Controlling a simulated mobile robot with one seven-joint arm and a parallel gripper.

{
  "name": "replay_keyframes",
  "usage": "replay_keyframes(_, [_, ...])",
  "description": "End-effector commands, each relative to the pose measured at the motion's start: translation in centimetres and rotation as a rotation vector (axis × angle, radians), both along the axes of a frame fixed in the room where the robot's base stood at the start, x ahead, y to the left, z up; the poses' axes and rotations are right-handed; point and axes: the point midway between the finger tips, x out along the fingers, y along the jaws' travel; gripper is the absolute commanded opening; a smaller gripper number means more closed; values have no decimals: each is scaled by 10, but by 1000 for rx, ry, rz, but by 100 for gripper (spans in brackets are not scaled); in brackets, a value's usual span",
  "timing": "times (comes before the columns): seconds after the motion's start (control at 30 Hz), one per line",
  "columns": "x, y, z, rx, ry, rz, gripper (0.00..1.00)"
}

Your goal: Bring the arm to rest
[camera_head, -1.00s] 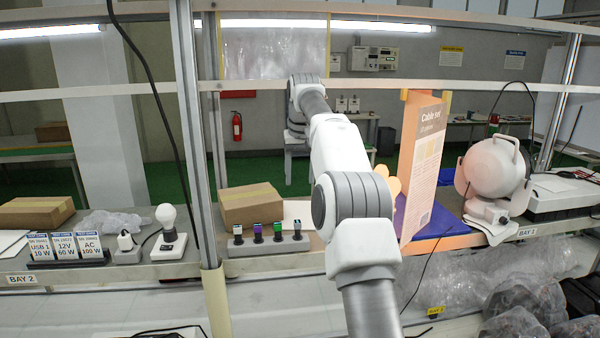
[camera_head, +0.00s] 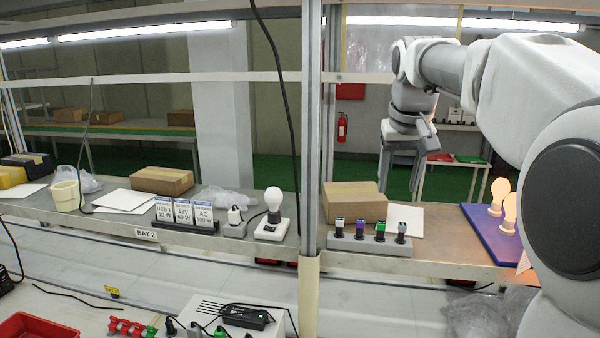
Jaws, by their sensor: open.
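My arm comes in from the right edge of the head view, reaches left across the upper right and bends down at its far end. My gripper (camera_head: 401,172) hangs from it, pointing down, above and behind the bench. Its fingers are apart with nothing seen between them. It is clear of the brown cardboard box (camera_head: 355,202) below it.
A metal post (camera_head: 311,130) and shelf rail (camera_head: 200,78) stand near the arm. On the bench are a power strip with several plugs (camera_head: 369,238), a bulb on a socket (camera_head: 273,210), labelled cards (camera_head: 183,212), and lit bulbs on a blue board (camera_head: 490,235).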

Motion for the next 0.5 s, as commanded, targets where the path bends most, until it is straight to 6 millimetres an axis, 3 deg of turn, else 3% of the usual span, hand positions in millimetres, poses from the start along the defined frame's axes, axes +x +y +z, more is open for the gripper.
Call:
replay_keyframes(0.03, [-18, 5, -4, -3, -9, 7, 61])
replay_keyframes(0.27, [-89, 21, -28, -4, -44, 30, 61])
replay_keyframes(0.5, [-163, 33, -73, 6, -82, 48, 61])
